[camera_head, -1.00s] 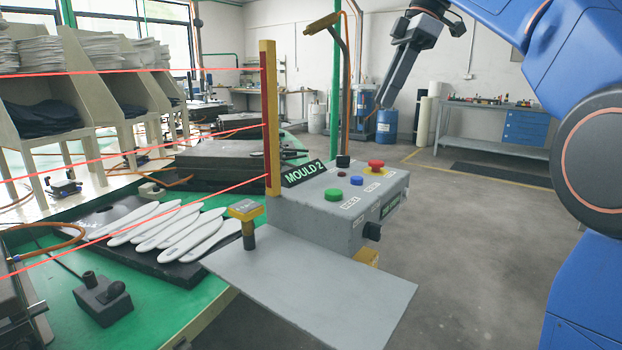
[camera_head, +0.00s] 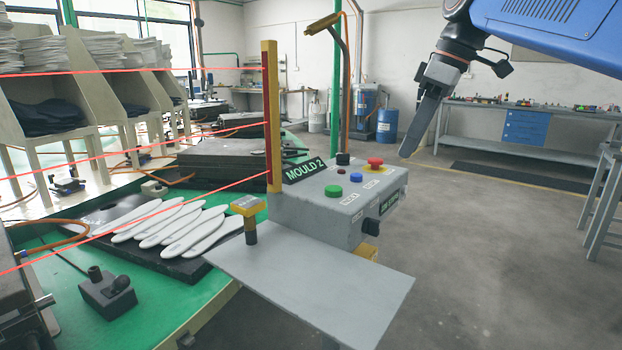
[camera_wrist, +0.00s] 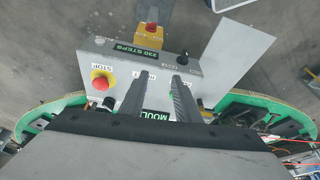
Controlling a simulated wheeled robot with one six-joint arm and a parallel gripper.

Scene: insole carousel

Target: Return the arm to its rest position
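My gripper (camera_head: 406,150) hangs from my blue arm in the upper right of the head view, with its fingers pointing down. It is in the air to the right of the MOULD 2 control box (camera_head: 335,205) and looks empty. In the wrist view my gripper (camera_wrist: 160,76) shows two dark fingers with a clear gap between them. The control box (camera_wrist: 130,62) lies beyond the fingers there, upside down in the picture. I cannot tell from these views how far the fingertips are from the box.
A green carousel table (camera_head: 165,312) with white insoles (camera_head: 160,222) on a black mould is at left. A grey plate (camera_head: 310,290) juts out before the box. Red beams cross the left side. A workbench (camera_head: 570,112) stands behind; open floor (camera_head: 480,270) lies at right.

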